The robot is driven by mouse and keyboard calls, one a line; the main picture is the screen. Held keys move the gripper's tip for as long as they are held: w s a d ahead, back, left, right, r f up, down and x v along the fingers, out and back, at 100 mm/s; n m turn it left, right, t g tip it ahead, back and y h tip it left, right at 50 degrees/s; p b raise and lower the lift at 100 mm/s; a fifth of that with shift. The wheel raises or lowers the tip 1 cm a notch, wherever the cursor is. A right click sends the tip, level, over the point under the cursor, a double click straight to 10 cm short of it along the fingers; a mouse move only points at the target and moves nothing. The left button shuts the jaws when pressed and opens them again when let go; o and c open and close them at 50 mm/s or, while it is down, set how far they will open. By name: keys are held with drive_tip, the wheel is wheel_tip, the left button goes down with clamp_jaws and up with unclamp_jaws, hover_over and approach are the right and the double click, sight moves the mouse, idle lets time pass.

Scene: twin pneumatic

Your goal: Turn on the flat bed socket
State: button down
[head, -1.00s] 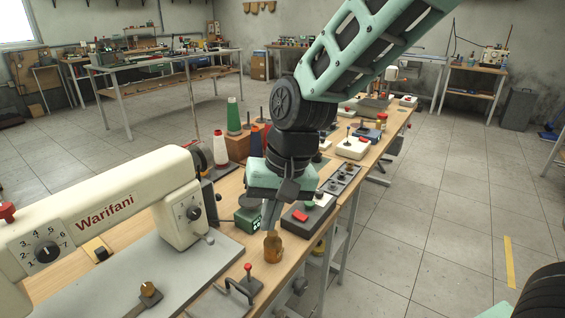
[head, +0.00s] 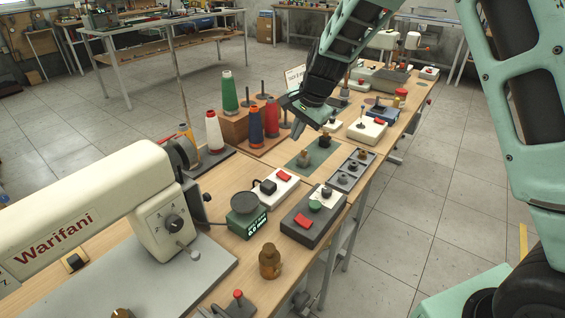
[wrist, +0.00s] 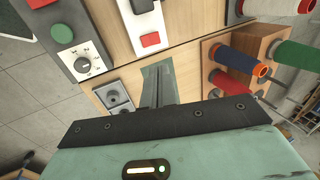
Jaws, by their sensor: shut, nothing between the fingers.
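A white socket block (head: 284,177) with a red rocker switch and a dark plug in it lies on the bench, beside the cream flat bed sewing machine (head: 108,217). It also shows at the top of the wrist view (wrist: 151,55). I cannot tell which way the rocker is set. My gripper (wrist: 158,72) is shut and empty. In the wrist view its fingers are over the green mat, apart from the block.
A grey control box (head: 306,228) with red and green buttons and a green round-topped device (head: 243,224) stand near the block. An amber bottle (head: 270,262) is nearer. Thread cones (head: 229,92) stand upright behind. Another white box with a red switch (head: 367,130) lies farther along.

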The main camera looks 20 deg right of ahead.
sight(281, 173)
drive_tip(key=shift+f, duration=0.15)
drive_tip(key=p+x, duration=0.1)
drive_tip(key=x, duration=1.2)
drive_tip(key=shift+w+a+f, duration=0.1)
drive_tip(key=shift+f, duration=0.25)
drive_tip(key=shift+r+p, duration=0.1)
drive_tip(key=shift+p, duration=0.65)
drive_tip(key=shift+w+a+p, duration=0.1)
drive_tip(key=shift+a+p, duration=0.05)
drive_tip(key=shift+p, duration=0.45)
drive_tip(key=shift+f+b, duration=0.25)
drive_tip(key=shift+b, duration=0.15)
